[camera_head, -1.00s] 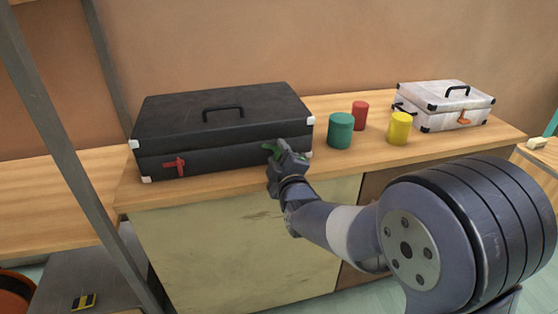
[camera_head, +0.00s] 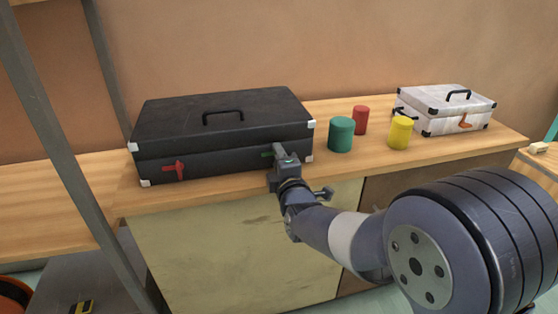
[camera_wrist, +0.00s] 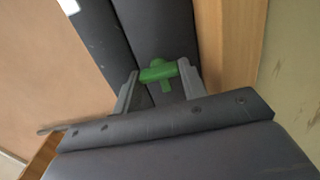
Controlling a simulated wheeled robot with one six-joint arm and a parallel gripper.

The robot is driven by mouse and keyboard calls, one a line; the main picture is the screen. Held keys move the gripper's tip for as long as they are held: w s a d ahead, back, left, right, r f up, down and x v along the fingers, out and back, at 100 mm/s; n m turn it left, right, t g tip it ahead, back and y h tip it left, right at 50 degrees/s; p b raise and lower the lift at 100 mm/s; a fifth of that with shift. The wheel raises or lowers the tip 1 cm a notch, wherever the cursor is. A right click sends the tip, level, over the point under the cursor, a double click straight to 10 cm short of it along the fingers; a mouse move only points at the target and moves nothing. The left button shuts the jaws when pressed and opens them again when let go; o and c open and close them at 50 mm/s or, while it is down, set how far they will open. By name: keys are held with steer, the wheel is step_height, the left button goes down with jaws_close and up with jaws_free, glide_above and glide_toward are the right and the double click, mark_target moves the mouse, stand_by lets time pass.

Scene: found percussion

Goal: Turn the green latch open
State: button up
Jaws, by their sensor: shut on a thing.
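The black case (camera_head: 225,115) lies shut on the wooden bench, its front towards me. The green latch (camera_wrist: 158,72) is on its front right side, between my two fingertips in the wrist view. In the head view only a small green end (camera_head: 267,154) shows left of my gripper (camera_head: 278,152); the rest is hidden. My gripper is shut on the latch, and it also shows in the wrist view (camera_wrist: 160,86). A red latch (camera_head: 174,170) sits on the case's front left.
A green can (camera_head: 341,134), a red can (camera_head: 360,120) and a yellow can (camera_head: 400,132) stand right of the case. A white case (camera_head: 445,108) with an orange latch (camera_head: 465,122) is further right. A grey post (camera_head: 62,160) stands at the left. The bench's front strip (camera_head: 225,194) is bare.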

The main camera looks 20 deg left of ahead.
steer(key=o, duration=1)
steer(key=shift+s, duration=0.1)
steer(key=p+v, duration=0.1)
steer(key=v, duration=0.9)
steer(key=shift+s+d+p, duration=0.25)
steer(key=shift+p, duration=0.1)
steer(key=b+x, duration=0.1)
steer(key=x, duration=1)
steer(key=shift+s+b, duration=0.1)
steer(key=shift+b, duration=0.25)
